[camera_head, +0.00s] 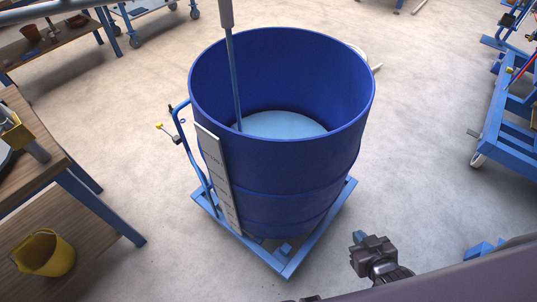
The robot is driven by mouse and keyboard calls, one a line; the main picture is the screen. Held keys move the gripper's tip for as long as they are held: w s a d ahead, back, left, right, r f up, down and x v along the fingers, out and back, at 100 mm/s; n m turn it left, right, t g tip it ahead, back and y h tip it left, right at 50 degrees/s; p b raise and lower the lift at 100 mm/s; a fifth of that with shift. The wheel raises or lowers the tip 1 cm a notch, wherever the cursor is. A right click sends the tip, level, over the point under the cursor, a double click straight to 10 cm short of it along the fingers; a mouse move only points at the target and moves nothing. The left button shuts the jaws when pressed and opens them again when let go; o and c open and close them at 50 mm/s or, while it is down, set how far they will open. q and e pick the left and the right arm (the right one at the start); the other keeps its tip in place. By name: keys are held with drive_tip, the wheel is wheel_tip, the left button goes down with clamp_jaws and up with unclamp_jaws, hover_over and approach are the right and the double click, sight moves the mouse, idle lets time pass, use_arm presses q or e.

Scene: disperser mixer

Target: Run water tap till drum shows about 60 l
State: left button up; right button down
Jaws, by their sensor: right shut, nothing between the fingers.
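A large open blue drum (270,185) stands upright in the middle of the view. Pale blue liquid (285,124) lies low inside it. A white marked strip (218,178) runs up the drum's outer left side; its markings are too small to read. A blue pipe (187,150) curves beside the strip, with a small yellow-ended valve or lever (166,131) at its left; I cannot tell whether this is the water tap or how it is set. My right gripper (359,238) is shut and empty, right of the drum's base and apart from it. My left gripper is out of view.
A shaft (235,80) reaches down into the drum. The drum stands on a blue frame (287,264). Wooden benches stand at left, with a yellow bucket (45,254) at lower left. A blue wheeled frame (512,125) stands at right. Pale floor (420,150) is clear between.

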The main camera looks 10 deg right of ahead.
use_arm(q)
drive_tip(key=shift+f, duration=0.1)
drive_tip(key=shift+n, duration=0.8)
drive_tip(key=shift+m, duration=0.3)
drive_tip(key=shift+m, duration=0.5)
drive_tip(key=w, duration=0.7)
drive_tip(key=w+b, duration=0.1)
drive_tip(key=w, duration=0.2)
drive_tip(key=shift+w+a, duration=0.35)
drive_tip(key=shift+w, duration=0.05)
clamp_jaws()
